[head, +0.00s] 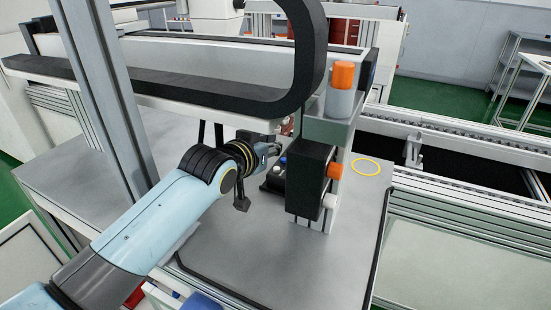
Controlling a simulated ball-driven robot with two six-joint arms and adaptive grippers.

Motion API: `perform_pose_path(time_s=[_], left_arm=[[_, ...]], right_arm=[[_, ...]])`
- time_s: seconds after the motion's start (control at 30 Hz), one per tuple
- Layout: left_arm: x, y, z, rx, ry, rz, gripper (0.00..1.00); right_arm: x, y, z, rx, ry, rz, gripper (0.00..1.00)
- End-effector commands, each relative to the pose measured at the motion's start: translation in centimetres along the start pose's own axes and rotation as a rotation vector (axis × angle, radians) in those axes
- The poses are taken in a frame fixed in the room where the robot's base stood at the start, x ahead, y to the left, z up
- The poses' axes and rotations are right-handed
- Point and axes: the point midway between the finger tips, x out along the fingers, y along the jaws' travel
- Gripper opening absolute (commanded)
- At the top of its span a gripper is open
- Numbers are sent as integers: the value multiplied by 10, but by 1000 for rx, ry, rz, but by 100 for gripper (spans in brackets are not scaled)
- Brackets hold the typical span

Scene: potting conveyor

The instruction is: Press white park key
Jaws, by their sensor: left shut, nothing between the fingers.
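My left gripper (275,149) is at the end of the light blue arm that comes in from the lower left. Its fingers are shut and empty, and they point right. A low black key box (272,183) sits on the grey table just below and beyond the gripper. Small pale and blue spots show on its top; they are too small to tell which is the white park key. Part of the box is hidden behind the black block on the post. I cannot tell whether the fingertips touch a key. My right gripper is not in view.
A post carries a black block (308,180) and orange-capped parts (342,76) right of the gripper. A black cable chain (200,88) and a grey upright (108,95) stand close to the arm. A yellow ring (366,159) marks the table (270,255), whose front is clear.

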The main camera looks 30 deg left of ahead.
Motion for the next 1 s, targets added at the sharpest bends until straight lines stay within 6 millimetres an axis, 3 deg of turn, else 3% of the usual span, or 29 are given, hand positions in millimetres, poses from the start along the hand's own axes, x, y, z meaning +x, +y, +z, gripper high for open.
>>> perform_pose_path(time_s=[0.1,0.33,0.83,1.0], left_arm=[[25,0,-1,0,1,0,0],[31,0,32,0,-2,0,0],[33,0,41,1,-1,0,0],[39,-1,59,1,-3,0,0]], right_arm=[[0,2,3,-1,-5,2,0],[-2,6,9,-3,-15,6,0],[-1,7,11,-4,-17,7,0],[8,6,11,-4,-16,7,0]])
